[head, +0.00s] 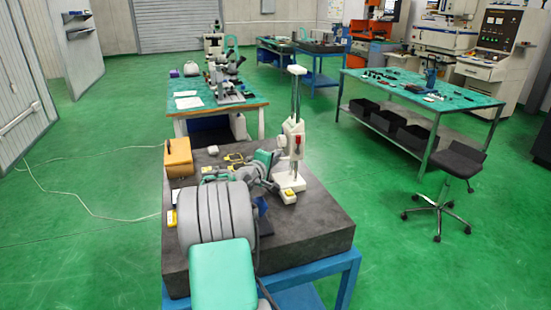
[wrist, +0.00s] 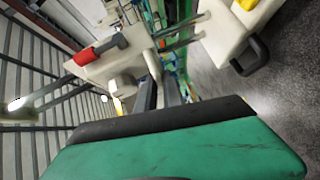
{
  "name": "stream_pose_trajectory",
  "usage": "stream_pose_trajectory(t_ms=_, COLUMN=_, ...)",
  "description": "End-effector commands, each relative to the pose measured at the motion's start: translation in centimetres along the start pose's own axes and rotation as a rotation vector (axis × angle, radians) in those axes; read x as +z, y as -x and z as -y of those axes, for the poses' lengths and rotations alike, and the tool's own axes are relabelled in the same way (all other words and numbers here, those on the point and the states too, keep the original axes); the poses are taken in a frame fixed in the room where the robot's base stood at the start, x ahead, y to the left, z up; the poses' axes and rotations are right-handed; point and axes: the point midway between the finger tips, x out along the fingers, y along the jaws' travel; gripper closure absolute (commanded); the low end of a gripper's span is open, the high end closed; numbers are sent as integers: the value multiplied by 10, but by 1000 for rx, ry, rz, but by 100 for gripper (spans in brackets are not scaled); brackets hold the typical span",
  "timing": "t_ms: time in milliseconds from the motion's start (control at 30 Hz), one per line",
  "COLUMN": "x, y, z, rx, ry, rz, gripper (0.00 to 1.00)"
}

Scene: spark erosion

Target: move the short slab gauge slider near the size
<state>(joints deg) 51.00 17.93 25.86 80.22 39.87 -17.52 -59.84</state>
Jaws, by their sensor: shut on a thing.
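The slab gauge (head: 296,95) stands upright on the dark granite slab, with a tall column and a white base (head: 288,185). Its white slider (head: 292,128) carries a red knob and sits about mid-column. In the wrist view the slider (wrist: 118,62) is at upper left with its red knob, and the white base (wrist: 224,35) is at upper right. My gripper (wrist: 163,92) reaches to the slider, its dark fingers shut on it; the contact is partly hidden by my green-cased wrist. In the head view my arm hides most of the gripper.
The granite slab (head: 325,215) is clear at its right front. A wooden box (head: 178,157) and small yellow-marked tools (head: 233,157) lie on its left and back. A bench with microscopes stands behind. A stool (head: 455,160) and another bench are at right.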

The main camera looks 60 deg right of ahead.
Motion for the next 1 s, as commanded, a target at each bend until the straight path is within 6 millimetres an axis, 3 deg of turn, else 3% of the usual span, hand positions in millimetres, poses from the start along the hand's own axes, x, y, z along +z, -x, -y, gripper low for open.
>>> stream_pose_trajectory(t_ms=467, x=-1, y=1, z=-4, rx=2, ry=-1, rz=0, gripper=100)
stream_pose_trajectory(t_ms=500, x=-1, y=1, z=-4, rx=2, ry=-1, rz=0, gripper=88)
stream_pose_trajectory(t_ms=733, x=-1, y=1, z=-4, rx=1, ry=0, rz=0, gripper=69)
stream_pose_trajectory(t_ms=1000, x=-1, y=2, z=-3, rx=0, ry=0, rz=0, gripper=68)
